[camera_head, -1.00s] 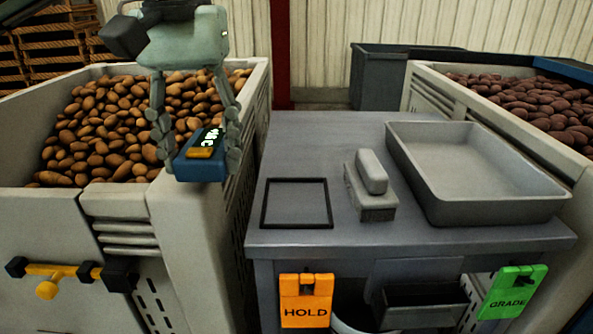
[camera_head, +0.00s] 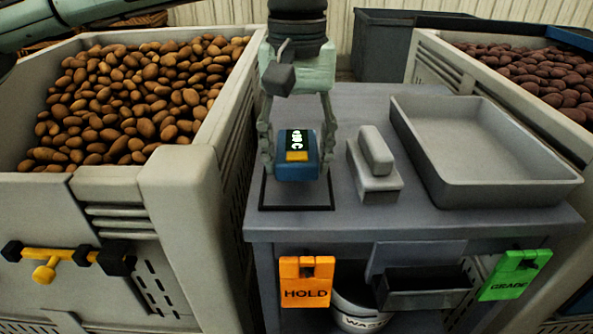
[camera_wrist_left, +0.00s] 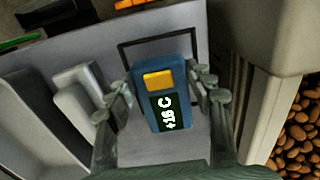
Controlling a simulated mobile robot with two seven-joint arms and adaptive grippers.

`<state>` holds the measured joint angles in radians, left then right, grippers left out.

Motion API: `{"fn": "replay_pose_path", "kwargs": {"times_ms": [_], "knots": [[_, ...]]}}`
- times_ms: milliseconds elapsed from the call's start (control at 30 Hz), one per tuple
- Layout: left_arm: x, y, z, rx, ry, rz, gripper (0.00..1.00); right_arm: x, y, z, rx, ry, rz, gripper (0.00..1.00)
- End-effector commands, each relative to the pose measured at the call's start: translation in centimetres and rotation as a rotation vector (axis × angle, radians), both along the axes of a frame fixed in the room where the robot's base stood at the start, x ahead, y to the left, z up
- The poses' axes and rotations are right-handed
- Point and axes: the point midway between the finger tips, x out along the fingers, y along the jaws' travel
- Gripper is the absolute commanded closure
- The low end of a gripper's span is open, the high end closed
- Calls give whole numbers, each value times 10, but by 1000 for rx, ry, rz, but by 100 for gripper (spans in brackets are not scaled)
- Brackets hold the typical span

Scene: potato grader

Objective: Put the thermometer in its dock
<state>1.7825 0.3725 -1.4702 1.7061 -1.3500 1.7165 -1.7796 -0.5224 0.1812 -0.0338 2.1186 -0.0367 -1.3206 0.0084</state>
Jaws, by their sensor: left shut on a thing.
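The thermometer (camera_head: 297,170) is a blue block with a lit display and an orange button. My left gripper (camera_head: 296,167) is shut on its sides and holds it over the black square outline (camera_head: 322,207) on the grey table. In the left wrist view the thermometer (camera_wrist_left: 163,92) sits between the fingers (camera_wrist_left: 166,99), its display reading about +1.6 C, and the outline (camera_wrist_left: 131,52) shows behind it. Whether it touches the table is hard to tell; it looks slightly above. A grey block-shaped stand (camera_head: 372,184) is right of it; which one is the dock is not labelled. My right gripper is not seen.
A grey tray (camera_head: 505,195) lies at the table's right. Potato crates stand left (camera_head: 190,190) and right (camera_head: 500,85). An orange HOLD tag (camera_head: 305,282) and a green GRADE tag (camera_head: 515,275) hang at the front. A bucket (camera_head: 360,312) is below.

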Motion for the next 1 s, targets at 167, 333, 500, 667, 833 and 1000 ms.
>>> {"fn": "replay_pose_path", "kwargs": {"times_ms": [167,333,500,667,833,1000], "knots": [[-1,1,-24,1,2,0,85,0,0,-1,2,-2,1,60],[0,0,-37,-1,0,0,85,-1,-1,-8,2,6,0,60],[0,1,-37,-1,0,1,85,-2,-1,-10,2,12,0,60],[0,1,-40,-1,0,1,85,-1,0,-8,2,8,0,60],[0,1,-39,0,1,1,27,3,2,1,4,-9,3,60],[0,1,-39,0,1,1,27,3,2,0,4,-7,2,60]]}}
